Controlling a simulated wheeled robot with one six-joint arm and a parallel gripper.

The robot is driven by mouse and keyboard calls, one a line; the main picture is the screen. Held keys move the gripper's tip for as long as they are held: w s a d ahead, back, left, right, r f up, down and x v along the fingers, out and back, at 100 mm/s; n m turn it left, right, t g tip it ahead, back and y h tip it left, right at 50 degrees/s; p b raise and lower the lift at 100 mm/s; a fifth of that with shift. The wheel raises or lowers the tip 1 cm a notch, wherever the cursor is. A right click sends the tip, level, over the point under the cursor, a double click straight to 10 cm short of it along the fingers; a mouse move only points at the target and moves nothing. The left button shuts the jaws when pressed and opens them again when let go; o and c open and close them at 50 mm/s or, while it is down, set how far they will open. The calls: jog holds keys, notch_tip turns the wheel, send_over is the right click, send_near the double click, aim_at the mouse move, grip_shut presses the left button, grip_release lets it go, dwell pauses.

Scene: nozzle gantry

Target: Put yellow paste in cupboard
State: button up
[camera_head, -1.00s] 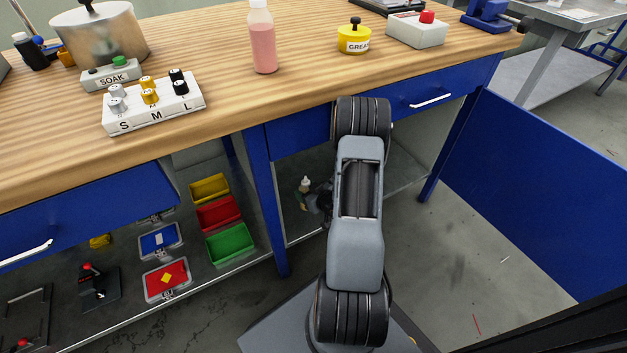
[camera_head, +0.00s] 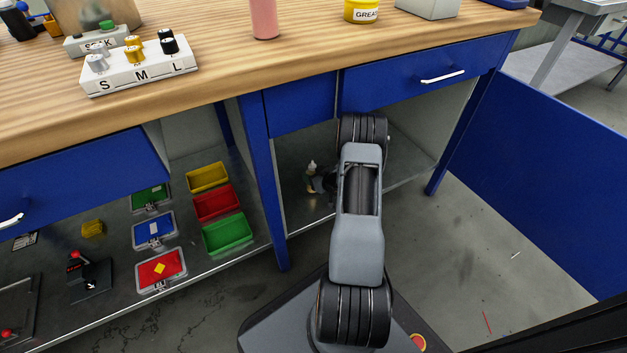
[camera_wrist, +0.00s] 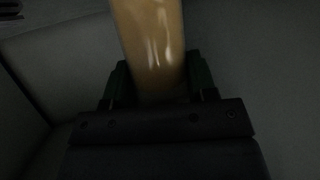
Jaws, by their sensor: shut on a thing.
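The yellow paste (camera_wrist: 152,40) is a tan-yellow, glossy cylinder between the two fingers of my gripper (camera_wrist: 158,82) in the wrist view. My gripper is shut on it. In the head view a small pale-topped bottle (camera_head: 311,167) shows beside my dark gripper (camera_head: 322,181), inside the open cupboard (camera_head: 405,150) under the right part of the bench. My arm hides much of the cupboard. I cannot tell whether the paste touches the cupboard floor.
A blue panel (camera_head: 555,185) stands at the right of the cupboard. A blue bench leg (camera_head: 263,190) stands at its left. Yellow, red and green bins (camera_head: 215,204) lie on the left lower shelf. A drawer (camera_head: 425,75) is above. The grease tub (camera_head: 362,10) is on the bench.

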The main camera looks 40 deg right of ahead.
jog(key=shift+f, duration=0.8)
jog(key=shift+f, duration=0.15)
jog(key=o, duration=1)
jog(key=shift+r, duration=0.2)
jog(key=shift+p+v, duration=2.65)
jog(key=shift+v, duration=3.35)
